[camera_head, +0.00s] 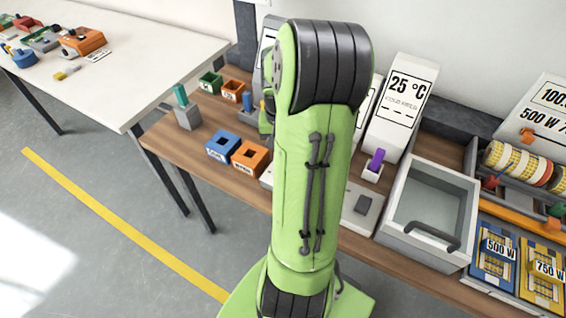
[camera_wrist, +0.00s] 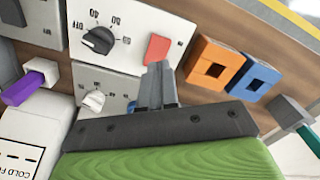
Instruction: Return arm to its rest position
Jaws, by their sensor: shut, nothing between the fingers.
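My green arm (camera_head: 310,170) stands raised in the middle of the head view, its dark ribbed joint at the top. The arm hides my gripper in that view. In the wrist view my gripper (camera_wrist: 158,84) is shut and empty, with its grey fingers together. It appears above or in front of a grey control panel (camera_wrist: 122,80) with a black knob, a white knob and a red button. The distance from the fingertips to the panel is hard to tell.
On the wooden bench are a blue box (camera_head: 222,147), an orange box (camera_head: 250,158), a purple-handled tool (camera_head: 375,159) in a white holder, a teal-handled block (camera_head: 187,113), and a grey open bin (camera_head: 430,205). A white table (camera_head: 120,50) stands left. Open floor lies front left.

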